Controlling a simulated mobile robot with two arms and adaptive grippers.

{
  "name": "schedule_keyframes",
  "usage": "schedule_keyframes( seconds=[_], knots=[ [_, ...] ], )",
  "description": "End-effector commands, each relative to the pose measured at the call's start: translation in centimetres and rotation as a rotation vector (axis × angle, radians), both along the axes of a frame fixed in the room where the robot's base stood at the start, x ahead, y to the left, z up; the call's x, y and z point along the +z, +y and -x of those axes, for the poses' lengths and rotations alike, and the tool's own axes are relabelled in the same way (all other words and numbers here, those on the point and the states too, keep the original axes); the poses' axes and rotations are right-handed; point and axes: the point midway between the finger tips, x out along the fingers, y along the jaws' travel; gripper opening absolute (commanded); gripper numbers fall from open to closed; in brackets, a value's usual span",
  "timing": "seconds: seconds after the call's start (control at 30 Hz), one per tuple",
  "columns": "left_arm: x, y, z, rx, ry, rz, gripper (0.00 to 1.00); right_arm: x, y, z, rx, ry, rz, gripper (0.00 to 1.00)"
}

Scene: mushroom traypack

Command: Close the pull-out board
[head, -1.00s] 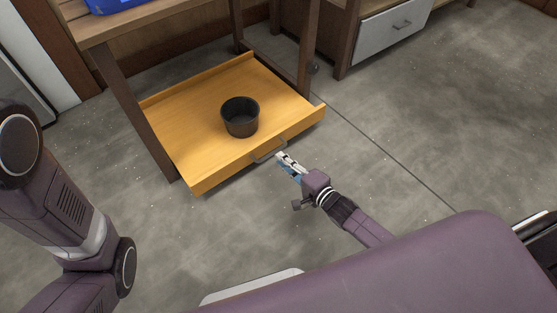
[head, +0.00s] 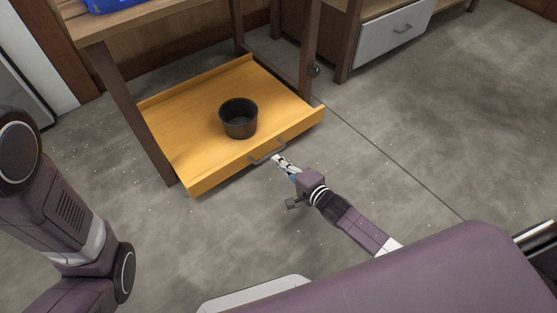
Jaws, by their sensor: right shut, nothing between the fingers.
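The pull-out board (head: 185,140) is a yellow-orange wooden tray under a brown table. It stands well out from the table toward me. Its front edge carries a grey bar handle (head: 266,153). A dark round pot (head: 239,119) stands upright on the board. My right gripper (head: 277,160) is shut and empty, its fingertips close to the handle at the board's front; I cannot tell whether they touch it. My left gripper is out of the picture; only its arm shows at the left.
The table's brown legs (head: 137,115) flank the board. A blue thing (head: 115,5) lies on the tabletop. A cabinet with a grey drawer (head: 393,32) stands at the back right. The grey floor (head: 420,130) is clear to the right.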

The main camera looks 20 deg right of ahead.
Motion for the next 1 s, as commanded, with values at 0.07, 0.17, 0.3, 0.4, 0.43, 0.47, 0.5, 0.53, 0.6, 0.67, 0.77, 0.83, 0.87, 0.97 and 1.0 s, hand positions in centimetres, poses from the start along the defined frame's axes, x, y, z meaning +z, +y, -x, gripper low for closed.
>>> schedule_keyframes(
  seconds=[0.07,0.17,0.3,0.4,0.43,0.47,0.5,0.53,0.6,0.67,0.77,0.83,0.87,0.97,1.0],
  knots=[
    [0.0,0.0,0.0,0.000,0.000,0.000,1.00,0.2,0.0,-0.1,0.000,-0.004,0.000,0.00],
    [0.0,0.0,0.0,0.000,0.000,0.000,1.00,0.3,0.0,-0.1,0.000,-0.006,-0.001,0.00],
    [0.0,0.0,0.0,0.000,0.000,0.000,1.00,0.3,0.0,-0.2,0.001,-0.007,-0.002,0.15],
    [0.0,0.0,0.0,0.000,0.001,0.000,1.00,0.4,0.0,-0.2,0.001,-0.008,-0.002,0.15],
    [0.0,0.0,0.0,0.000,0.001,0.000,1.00,0.4,0.0,-0.2,0.001,-0.008,-0.002,0.15],
    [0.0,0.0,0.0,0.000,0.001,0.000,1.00,0.4,0.0,-0.2,0.001,-0.008,-0.002,0.15],
    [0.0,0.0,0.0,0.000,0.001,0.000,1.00,0.4,0.0,-0.2,0.001,-0.008,-0.002,0.15],
    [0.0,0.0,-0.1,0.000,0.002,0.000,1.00,0.4,0.0,-0.2,0.001,-0.008,-0.002,0.15],
    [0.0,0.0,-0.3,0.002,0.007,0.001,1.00,0.4,0.0,-0.1,0.001,-0.008,-0.002,0.15],
    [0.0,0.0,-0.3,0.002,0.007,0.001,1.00,0.4,-0.1,0.1,0.001,-0.008,-0.002,0.15],
    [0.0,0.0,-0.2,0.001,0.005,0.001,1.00,0.5,-0.5,1.1,0.000,-0.006,-0.001,0.15],
    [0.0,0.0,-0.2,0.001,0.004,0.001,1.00,0.7,-0.8,2.1,0.001,-0.006,-0.001,0.15],
    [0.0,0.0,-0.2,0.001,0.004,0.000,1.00,0.9,-1.0,2.5,0.001,-0.006,0.000,0.15],
    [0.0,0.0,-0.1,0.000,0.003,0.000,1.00,1.2,-1.6,4.4,0.001,-0.006,0.000,0.15],
    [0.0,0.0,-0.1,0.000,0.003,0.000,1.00,1.4,-1.9,5.2,0.002,-0.005,-0.001,0.15]
  ],
)
